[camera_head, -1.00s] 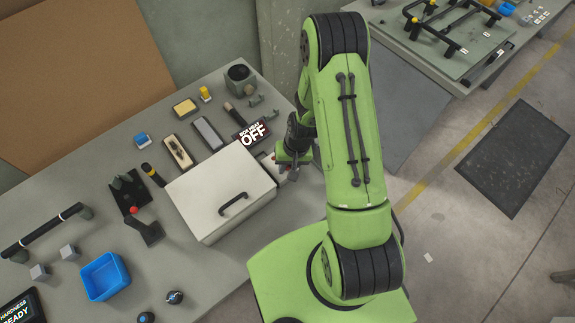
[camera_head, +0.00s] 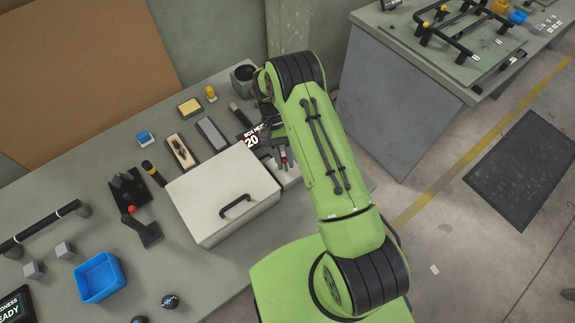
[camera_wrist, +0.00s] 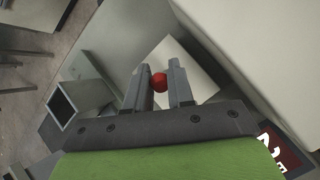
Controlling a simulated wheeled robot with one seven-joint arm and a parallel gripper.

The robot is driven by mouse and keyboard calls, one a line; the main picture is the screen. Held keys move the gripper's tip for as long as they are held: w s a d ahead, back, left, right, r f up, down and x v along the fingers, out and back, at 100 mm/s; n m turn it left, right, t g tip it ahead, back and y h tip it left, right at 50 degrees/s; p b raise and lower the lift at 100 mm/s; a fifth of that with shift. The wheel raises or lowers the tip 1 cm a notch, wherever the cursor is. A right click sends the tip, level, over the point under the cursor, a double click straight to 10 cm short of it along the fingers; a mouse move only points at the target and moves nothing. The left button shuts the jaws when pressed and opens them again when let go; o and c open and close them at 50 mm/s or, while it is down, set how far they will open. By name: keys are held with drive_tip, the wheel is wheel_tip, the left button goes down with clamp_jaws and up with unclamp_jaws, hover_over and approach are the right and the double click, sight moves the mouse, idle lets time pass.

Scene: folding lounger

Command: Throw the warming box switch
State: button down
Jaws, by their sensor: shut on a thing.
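The warming box (camera_head: 218,188) is a pale box with a dark handle on its lid. The lid looks closed. The display (camera_head: 252,139) behind its right end reads "BOX HEAT" and 20, and part of it shows in the wrist view (camera_wrist: 283,153). My gripper (camera_head: 283,163) is at the right end of the box. In the wrist view its fingers (camera_wrist: 163,72) are shut on the red switch knob (camera_wrist: 159,82), with a pale plate beyond them. The switch's lever under the knob is hidden.
A blue tray (camera_head: 98,278), a red-knobbed lever (camera_head: 133,210) and small blocks lie left of the box. A dark cup (camera_head: 243,77) stands behind my arm. Another bench (camera_head: 405,95) is at the right, with floor between.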

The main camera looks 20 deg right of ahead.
drive_tip(key=g+b, duration=0.1)
drive_tip(key=b, duration=0.1)
drive_tip(key=w+f+g+b, duration=0.1)
drive_tip(key=shift+w+a+f+g+h+b, duration=0.1)
drive_tip(key=shift+a+f+g+h+b, duration=0.05)
drive_tip(key=shift+g+h+b, duration=0.2)
drive_tip(key=shift+w+g+b, duration=0.15)
drive_tip(key=shift+g+b, duration=0.2)
drive_tip(key=shift+b, duration=0.35)
drive_tip(key=shift+r, duration=0.2)
drive_tip(key=c, duration=1)
unclamp_jaws()
drive_tip(key=shift+a, duration=0.1)
wheel_tip(320, 180, up, 10)
drive_tip(key=shift+r, duration=0.1)
